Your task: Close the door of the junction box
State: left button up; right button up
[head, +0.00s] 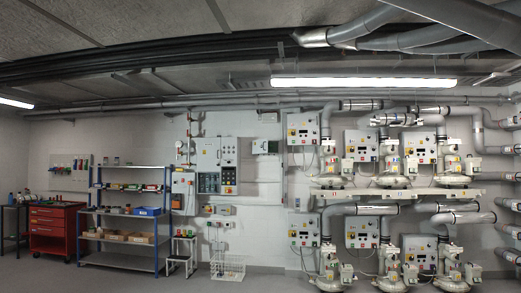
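Several grey boxes hang on the far wall, and I cannot tell for sure which is the junction box. The picture is too small to show clearly which door stands open. Neither of my grippers is in view.
Blower units (332,171) with pipes and control boxes fill the right wall. A blue-framed shelf (122,263) and a red tool cabinet (48,230) stand at the left. A step stool (183,252) and a wire basket (228,267) stand on the floor below the wall boxes.

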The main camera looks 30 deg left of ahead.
aim_at(256, 144)
jog(key=i+l, duration=0.2)
jog(key=l, duration=0.2)
jog(key=i+l+z, duration=0.1)
jog(key=i+l, duration=0.15)
jog(key=l, duration=0.15)
jog(key=i+l+u, duration=0.1)
jog(key=i+l, duration=0.3)
jog(key=i, duration=0.25)
jog(key=i+l+u, duration=0.1)
jog(key=i+l, duration=0.4)
jog(key=i, duration=0.15)
jog(key=i+j+u, duration=0.2)
jog(key=i+u, duration=0.15)
jog(key=i, duration=0.4)
jog(key=i+u, duration=0.4)
jog(key=i, duration=0.35)
jog(key=i+l+u, duration=0.35)
jog(key=i, duration=0.35)
jog(key=i+j+u, duration=0.1)
jog(key=i+u, duration=0.2)
jog(key=i, duration=2.3)
